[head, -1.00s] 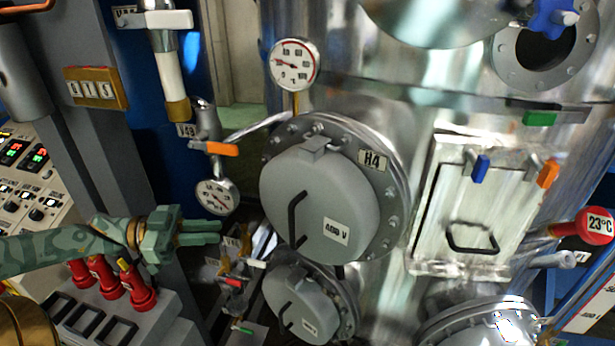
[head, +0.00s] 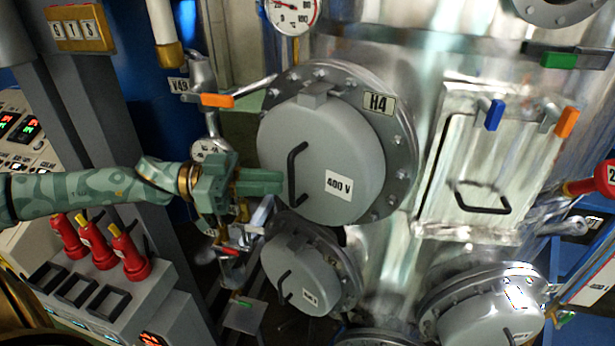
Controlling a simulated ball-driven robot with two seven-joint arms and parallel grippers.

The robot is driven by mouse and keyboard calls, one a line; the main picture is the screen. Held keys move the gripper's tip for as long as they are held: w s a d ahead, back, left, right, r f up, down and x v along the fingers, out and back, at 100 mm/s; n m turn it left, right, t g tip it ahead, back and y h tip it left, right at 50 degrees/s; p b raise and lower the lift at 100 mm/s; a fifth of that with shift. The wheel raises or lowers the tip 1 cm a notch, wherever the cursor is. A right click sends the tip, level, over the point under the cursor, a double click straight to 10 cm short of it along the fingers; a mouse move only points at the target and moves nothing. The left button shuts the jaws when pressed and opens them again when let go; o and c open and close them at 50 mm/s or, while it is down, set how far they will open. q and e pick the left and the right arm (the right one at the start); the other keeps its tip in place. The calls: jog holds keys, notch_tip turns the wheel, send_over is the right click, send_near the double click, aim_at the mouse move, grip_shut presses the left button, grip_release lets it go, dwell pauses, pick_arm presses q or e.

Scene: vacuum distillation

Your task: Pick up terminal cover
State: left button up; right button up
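The terminal cover (head: 325,150) is a grey round cap labelled "400 V", mounted on a bolted steel flange tagged H4 in the middle of the head view. A black bar handle (head: 292,176) stands upright on its left face. My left gripper (head: 272,182), green camouflage, points right. Its fingertips are just left of the handle and overlap the cover's left edge in the picture. I cannot tell whether they touch the handle, and the gap between the fingers is not clear. My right gripper is not in view.
A second grey cover (head: 302,277) sits below, and another (head: 490,318) at lower right. A valve with an orange handle (head: 217,100) and a gauge (head: 209,149) are close above my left gripper. Red plugs (head: 130,255) stand below my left forearm. A metal hatch (head: 475,180) is on the right.

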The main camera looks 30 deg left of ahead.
aim_at(292, 206)
pick_arm(q)
jog(key=shift+x, duration=2.15)
jog(key=shift+f, duration=0.1)
grip_shut()
